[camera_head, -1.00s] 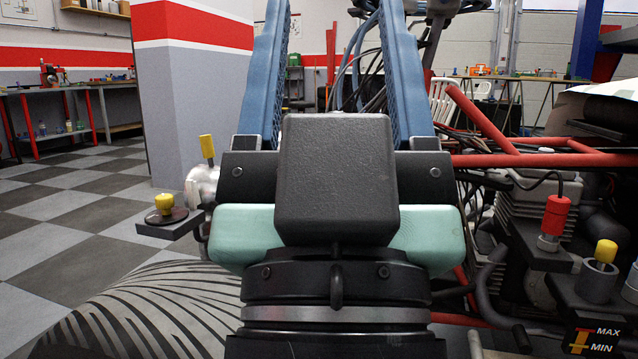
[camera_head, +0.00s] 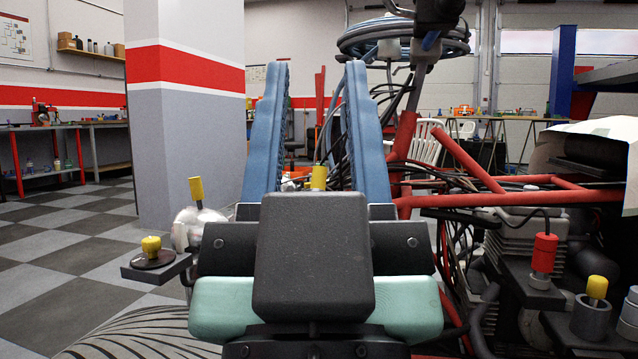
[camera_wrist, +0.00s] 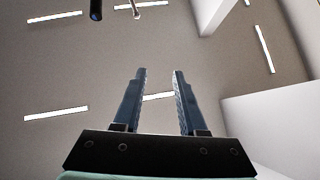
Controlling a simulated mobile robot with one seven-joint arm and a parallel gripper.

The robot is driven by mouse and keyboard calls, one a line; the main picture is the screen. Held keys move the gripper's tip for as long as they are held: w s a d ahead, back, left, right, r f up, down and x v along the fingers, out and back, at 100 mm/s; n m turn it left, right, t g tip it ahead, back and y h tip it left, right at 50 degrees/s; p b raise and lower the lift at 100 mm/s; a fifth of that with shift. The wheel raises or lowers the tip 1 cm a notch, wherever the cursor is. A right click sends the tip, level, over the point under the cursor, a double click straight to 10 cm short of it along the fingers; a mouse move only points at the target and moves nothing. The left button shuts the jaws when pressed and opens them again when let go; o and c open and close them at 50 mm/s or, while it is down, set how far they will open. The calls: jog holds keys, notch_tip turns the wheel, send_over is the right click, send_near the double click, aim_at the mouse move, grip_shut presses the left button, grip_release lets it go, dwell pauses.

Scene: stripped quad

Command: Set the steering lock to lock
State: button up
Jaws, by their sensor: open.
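My gripper (camera_head: 318,72) is open, its two blue fingers pointing up and away, with nothing held between them. In the wrist view, the gripper (camera_wrist: 160,73) shows open and empty against the ceiling. I cannot tell for certain which part is the steering lock. A yellow knob (camera_head: 319,177) shows between the fingers, behind the gripper body, which hides what is below it. Another yellow knob (camera_head: 196,189) stands upright at left, beside a low yellow knob (camera_head: 151,246) on a black disc. The dark steering column top (camera_head: 432,25) and handlebar area are up right, beyond the fingers.
Red frame tubes (camera_head: 470,160) of the quad run across the right. A red-capped part (camera_head: 544,252) and a yellow-capped part (camera_head: 597,288) stand at right. A grey pillar (camera_head: 185,120) is at left. Checkered floor at left is open.

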notch_tip(320, 180, up, 5)
jog(key=p, duration=0.4)
jog(key=shift+f, duration=0.15)
grip_shut()
notch_tip(320, 180, up, 27)
jog(key=p, duration=2.7)
jog(key=shift+p, duration=0.3)
jog(key=shift+a, duration=0.1)
